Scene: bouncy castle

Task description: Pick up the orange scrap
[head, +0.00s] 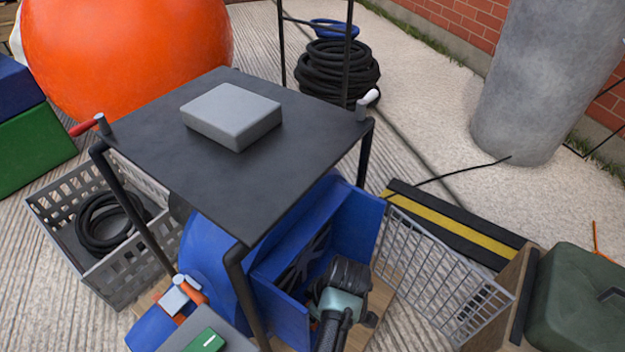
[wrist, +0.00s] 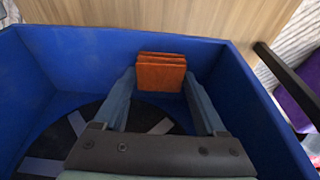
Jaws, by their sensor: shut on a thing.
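The orange scrap (wrist: 161,72) is a small, flat, layered piece with squared edges. In the wrist view it sits between the tips of my gripper (wrist: 160,88), which is shut on it. The scrap and fingertips are inside or just over a blue open-topped box (wrist: 62,75), near its far wall. In the head view my gripper (head: 345,275) reaches into the blue box (head: 352,224) beside the dark table. The scrap is hidden there by my arm and gripper.
A dark table (head: 160,140) with a grey block (head: 232,115) stands close to my arm. A grey wire rack (head: 440,270), a green case (head: 585,300) and a striped ramp (head: 455,228) lie to the right. A grey crate (head: 80,250) with a black coil is left.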

